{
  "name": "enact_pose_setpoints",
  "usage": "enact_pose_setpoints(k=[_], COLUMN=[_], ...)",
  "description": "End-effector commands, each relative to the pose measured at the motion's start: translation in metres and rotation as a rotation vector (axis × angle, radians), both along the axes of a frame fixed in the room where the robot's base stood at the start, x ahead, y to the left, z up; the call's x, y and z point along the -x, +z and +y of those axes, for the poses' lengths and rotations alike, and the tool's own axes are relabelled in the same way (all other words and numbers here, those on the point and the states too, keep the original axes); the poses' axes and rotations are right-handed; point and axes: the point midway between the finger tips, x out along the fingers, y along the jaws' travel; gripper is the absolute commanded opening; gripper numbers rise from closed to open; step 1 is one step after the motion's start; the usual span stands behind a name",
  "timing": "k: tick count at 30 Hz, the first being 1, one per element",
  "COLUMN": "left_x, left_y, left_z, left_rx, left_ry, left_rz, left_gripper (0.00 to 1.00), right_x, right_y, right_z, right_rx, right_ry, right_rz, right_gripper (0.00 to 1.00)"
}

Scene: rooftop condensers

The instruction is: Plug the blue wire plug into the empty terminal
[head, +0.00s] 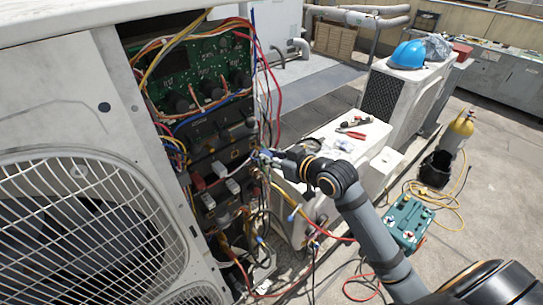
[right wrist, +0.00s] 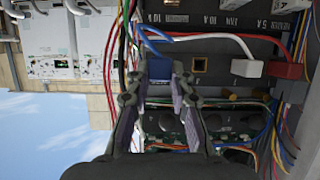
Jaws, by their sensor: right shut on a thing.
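My right gripper (head: 268,157) reaches in from the right to the open edge of the condenser's electrical bay. In the right wrist view, the right gripper (right wrist: 160,82) is shut on the blue plug (right wrist: 158,69), with a finger on each side. A blue wire (right wrist: 152,42) runs from the plug. The empty terminal (right wrist: 200,65) is a square opening with a brass-coloured rim, just right of the plug there and apart from it. Beyond it, a white plug (right wrist: 247,68) and a red plug (right wrist: 284,70) sit in the same dark block. My left gripper is not in view.
Loose wires (head: 266,80) hang along the bay's edge near the gripper. A green circuit board (head: 195,75) is above the terminals. The fan grille (head: 85,215) is at left. Pliers (head: 351,134) lie on a white unit; a teal case (head: 408,222) stands on the ground.

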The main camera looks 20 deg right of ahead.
Motion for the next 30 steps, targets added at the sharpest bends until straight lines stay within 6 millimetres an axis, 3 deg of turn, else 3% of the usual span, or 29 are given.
enact_pose_setpoints(k=[19, 30], left_x=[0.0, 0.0], left_y=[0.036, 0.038], left_z=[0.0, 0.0], left_rx=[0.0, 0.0], left_ry=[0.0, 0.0], left_rz=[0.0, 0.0], left_gripper=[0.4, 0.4], right_x=[0.033, 0.038], right_y=[0.003, 0.0], right_z=[-0.013, -0.014], right_rx=[0.004, 0.0], right_ry=[-0.002, 0.0], right_rz=[0.002, 0.0], right_gripper=[0.0, 0.0])
